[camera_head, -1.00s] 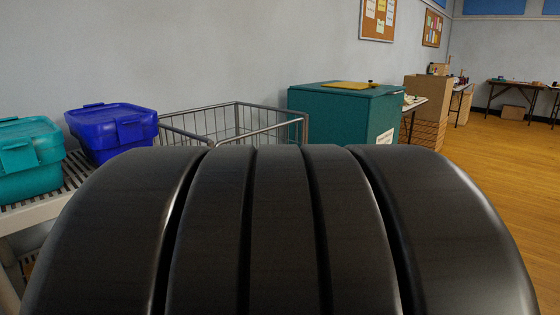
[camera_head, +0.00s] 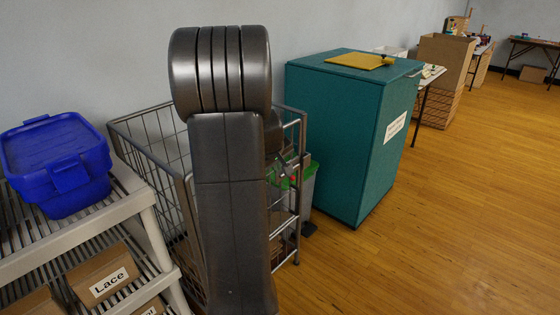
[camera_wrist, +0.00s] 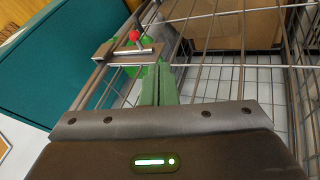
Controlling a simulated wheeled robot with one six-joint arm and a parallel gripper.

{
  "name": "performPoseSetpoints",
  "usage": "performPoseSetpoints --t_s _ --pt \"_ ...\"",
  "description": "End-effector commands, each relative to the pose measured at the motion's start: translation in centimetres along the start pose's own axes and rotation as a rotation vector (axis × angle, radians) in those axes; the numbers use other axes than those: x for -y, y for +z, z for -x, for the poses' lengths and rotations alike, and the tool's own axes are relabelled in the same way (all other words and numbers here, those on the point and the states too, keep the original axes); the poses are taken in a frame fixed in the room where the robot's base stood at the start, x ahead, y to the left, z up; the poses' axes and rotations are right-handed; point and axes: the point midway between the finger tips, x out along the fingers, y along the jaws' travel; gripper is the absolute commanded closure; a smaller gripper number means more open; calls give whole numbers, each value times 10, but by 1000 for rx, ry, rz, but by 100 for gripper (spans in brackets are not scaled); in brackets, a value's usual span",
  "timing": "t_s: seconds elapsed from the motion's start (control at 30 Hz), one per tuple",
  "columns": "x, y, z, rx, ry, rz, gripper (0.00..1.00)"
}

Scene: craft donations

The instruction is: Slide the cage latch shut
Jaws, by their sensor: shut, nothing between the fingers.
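The wire cage (camera_head: 185,200) stands against the wall in the head view, largely hidden behind my arm. In the wrist view, its grey bars (camera_wrist: 225,65) fill the right side. The latch (camera_wrist: 125,48) is a flat metal plate with a thin bolt and a red knob (camera_wrist: 134,36), at upper left of the wrist view. My gripper (camera_wrist: 158,72) is shut and empty, its green fingers just below and right of the latch in the picture. I cannot tell whether they touch it.
A teal box (camera_head: 340,130) with a yellow top panel stands right of the cage. A green-lidded bin (camera_head: 308,175) sits between them. A shelf (camera_head: 120,215) with a blue tub (camera_head: 55,160) and cardboard boxes is at left. The wood floor at right is clear.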

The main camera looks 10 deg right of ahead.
Motion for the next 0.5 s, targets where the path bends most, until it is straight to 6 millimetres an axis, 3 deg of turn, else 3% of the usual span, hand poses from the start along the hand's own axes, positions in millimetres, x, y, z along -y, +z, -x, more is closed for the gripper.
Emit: performPoseSetpoints --t_s 0.5 --pt "-2 -2 -9 -2 2 4 100"
